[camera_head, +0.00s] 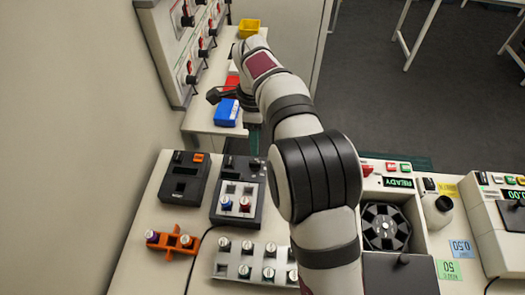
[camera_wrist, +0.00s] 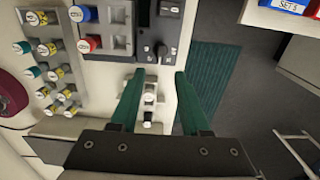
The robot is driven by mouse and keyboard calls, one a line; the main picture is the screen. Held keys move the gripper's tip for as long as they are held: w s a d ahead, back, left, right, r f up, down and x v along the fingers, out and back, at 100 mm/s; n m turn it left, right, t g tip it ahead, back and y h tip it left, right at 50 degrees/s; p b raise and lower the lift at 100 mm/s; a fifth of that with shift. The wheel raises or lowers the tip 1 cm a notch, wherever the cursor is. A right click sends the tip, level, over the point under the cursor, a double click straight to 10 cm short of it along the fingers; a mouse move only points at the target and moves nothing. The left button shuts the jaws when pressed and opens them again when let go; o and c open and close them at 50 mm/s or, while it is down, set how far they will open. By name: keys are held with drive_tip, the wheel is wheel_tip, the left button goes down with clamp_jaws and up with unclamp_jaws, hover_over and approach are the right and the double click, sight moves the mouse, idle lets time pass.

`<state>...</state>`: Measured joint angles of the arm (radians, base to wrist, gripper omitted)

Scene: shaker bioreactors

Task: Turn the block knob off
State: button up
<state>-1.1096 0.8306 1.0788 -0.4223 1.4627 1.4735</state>
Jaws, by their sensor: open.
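The block is a dark unit (camera_head: 220,213) with a light top plate holding a blue-capped and a red-capped tube, in the head view. It also shows at the upper middle of the wrist view (camera_wrist: 138,52). Its black knob (camera_wrist: 162,50) is on the dark control strip, with a pale pointer mark too small to read. My gripper (camera_wrist: 160,75) has two green fingers, open and empty. In the wrist view the knob lies just beyond the gap between the fingertips, apart from them. In the head view my arm hides most of the gripper; one green finger (camera_head: 254,139) shows.
A second dark unit (camera_head: 185,185) stands left of the block. An orange rack (camera_head: 172,241) and a pale tube rack (camera_head: 232,262) are in front. A centrifuge (camera_head: 385,226) stands to the right. A blue box (camera_head: 227,112) lies on the back bench.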

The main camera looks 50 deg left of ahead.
sight(257, 162)
wheel_tip(257, 162, down, 9)
drive_tip(key=shift+r, duration=0.1)
drive_tip(key=shift+c, duration=0.3)
clamp_jaws()
